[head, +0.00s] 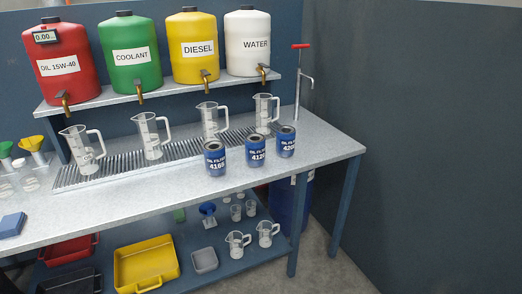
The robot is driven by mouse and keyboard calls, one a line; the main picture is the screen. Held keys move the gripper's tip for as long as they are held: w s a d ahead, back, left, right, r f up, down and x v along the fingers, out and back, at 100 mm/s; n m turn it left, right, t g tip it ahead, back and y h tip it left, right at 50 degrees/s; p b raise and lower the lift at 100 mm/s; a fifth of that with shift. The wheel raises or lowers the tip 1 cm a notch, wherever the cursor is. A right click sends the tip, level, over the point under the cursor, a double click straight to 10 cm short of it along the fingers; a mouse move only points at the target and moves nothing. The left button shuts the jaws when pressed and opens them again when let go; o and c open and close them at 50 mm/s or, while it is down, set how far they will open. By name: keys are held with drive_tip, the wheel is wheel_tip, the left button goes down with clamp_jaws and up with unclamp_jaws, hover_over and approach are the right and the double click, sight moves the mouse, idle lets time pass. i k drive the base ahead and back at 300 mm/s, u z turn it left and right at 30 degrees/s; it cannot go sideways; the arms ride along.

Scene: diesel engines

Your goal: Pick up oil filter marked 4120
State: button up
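Three blue cylindrical oil filters stand upright on the grey bench top, right of its middle. The middle filter (256,150) has a label that reads about "412", with its last digit hard to make out; I take it as the 4120 filter. The left filter (215,158) reads about "4160". The right filter (286,141) reads about "420", its end unclear. The filters stand close together with small gaps. My gripper is not in view.
Clear measuring jugs (211,120) stand on the drain grate (185,150) behind the filters. Red, green, yellow and white tanks (190,45) with taps sit on a shelf above. A red-handled pump (300,80) stands behind right. The bench's right end (335,148) is clear.

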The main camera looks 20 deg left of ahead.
sight(254, 142)
drive_tip(key=u, duration=0.05)
drive_tip(key=i, duration=1.15)
drive_tip(key=z, duration=1.05)
drive_tip(key=k, duration=0.1)
drive_tip(key=u, duration=2.75)
drive_tip(key=k, duration=0.6)
drive_tip(key=z, duration=0.1)
